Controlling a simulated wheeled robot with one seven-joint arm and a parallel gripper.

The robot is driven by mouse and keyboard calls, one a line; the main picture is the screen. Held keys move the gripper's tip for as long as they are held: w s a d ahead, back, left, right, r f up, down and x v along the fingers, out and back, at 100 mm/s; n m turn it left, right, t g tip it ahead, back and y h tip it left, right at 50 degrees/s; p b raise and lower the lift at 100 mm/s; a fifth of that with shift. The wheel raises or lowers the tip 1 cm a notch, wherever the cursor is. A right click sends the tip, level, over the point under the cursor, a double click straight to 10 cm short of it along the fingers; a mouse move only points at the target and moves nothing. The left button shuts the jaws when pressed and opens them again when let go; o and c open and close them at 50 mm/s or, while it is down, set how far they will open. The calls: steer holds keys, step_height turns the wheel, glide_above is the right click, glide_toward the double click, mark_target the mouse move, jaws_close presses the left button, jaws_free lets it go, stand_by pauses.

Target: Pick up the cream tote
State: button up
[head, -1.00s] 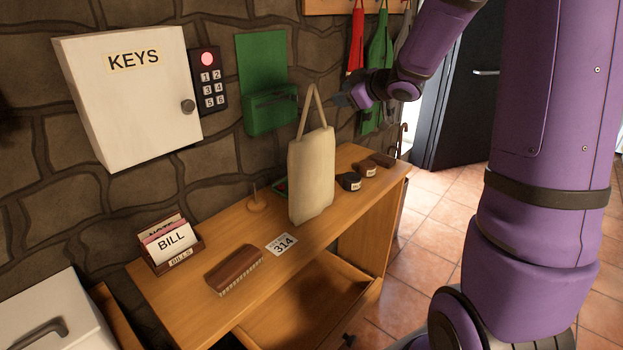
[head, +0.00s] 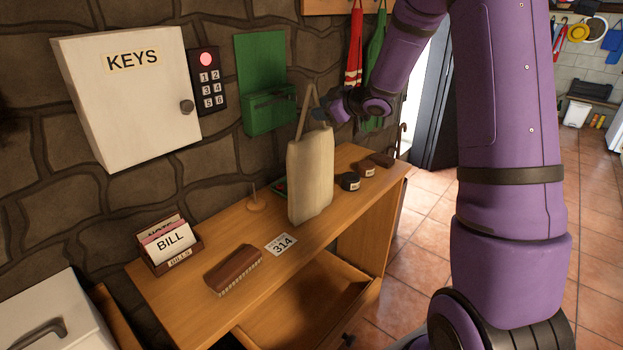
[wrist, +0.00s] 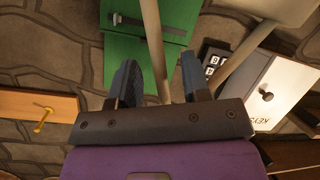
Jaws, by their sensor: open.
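The cream tote (head: 311,178) stands upright on the wooden desk, its looped handle pointing up. My gripper (head: 319,114) is at the handle's right side, just above the bag's top edge. In the wrist view my gripper (wrist: 162,75) is open. One side of the handle (wrist: 154,40) shows between the two fingers, and the other side (wrist: 244,58) runs outside them to the right. The top of the loop is hidden behind the gripper there. I cannot tell whether a finger touches the handle.
A green wall box (head: 268,108) and a white key cabinet (head: 128,95) with a keypad (head: 207,82) are on the stone wall behind. A drawer stands open.

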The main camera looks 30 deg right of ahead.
steer(key=x, duration=0.3)
steer(key=shift+w+f, duration=0.15)
jaws_close()
step_height(320, 180, up, 10)
stand_by(0.7)
